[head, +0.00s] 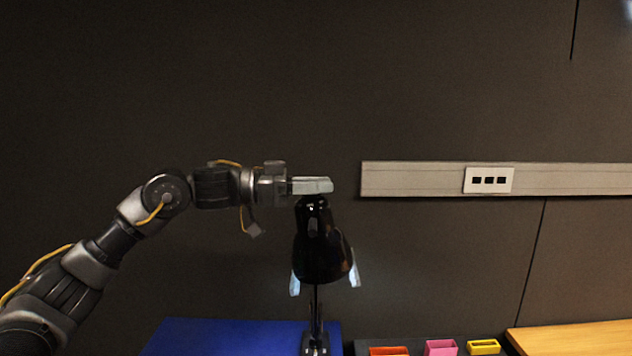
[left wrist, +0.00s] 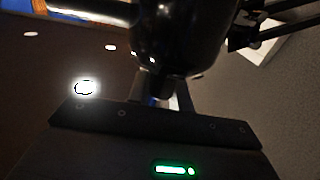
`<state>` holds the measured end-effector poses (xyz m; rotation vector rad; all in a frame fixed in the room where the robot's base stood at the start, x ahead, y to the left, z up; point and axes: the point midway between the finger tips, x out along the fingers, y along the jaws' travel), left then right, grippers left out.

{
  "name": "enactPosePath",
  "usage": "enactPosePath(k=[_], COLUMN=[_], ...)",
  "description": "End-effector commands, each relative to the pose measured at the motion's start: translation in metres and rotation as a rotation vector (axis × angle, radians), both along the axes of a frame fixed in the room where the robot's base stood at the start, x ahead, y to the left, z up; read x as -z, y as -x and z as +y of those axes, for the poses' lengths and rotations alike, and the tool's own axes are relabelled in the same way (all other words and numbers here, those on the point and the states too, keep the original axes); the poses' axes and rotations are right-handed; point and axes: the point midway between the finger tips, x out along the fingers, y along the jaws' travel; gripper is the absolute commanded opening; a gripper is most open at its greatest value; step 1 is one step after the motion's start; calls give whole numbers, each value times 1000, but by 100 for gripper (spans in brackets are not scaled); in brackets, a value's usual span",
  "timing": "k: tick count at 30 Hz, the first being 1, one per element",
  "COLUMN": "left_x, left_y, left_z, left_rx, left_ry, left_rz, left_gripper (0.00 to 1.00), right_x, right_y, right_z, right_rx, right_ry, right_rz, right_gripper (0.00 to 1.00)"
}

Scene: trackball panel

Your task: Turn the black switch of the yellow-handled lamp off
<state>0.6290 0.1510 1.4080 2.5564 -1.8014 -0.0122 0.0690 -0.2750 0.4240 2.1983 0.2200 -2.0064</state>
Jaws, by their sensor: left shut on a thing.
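A black lamp with a rounded shade (head: 318,258) stands upright on a thin stem in the middle of the head view. No yellow handle shows on it. My left gripper (head: 314,185) reaches in level from the left, its pale fingers at the narrow top of the lamp. In the left wrist view the dark glossy shade (left wrist: 182,35) fills the upper middle. Its narrow end, with the black switch (left wrist: 163,88), lies between the fingers of my left gripper (left wrist: 162,95), which is shut on it. The switch is hidden behind the fingers in the head view. My right gripper is not in view.
Pale pieces (head: 355,269) stick out on both sides below the shade; I cannot tell what they are. A blue surface (head: 215,338), red, pink (head: 440,347) and yellow (head: 484,346) boxes and a wooden top (head: 575,338) lie below. A socket strip (head: 415,179) runs along the wall.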

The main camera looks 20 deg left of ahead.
Motion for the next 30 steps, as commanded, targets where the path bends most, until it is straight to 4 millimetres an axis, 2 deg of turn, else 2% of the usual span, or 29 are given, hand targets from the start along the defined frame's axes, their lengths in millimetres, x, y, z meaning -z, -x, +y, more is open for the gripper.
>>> enactPosePath(k=[15, 24, 30], left_x=[-9, -6, -3], left_y=[5, 8, 11], left_z=[-1, -1, 0], left_rx=[409, 643, 780], left_ry=[-18, -35, -40], left_rz=[-66, -110, -136], left_gripper=[0, 0, 0], right_x=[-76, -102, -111], right_y=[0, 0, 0], right_z=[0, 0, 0], right_rx=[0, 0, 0], right_ry=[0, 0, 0], right_rz=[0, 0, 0], right_gripper=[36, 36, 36])
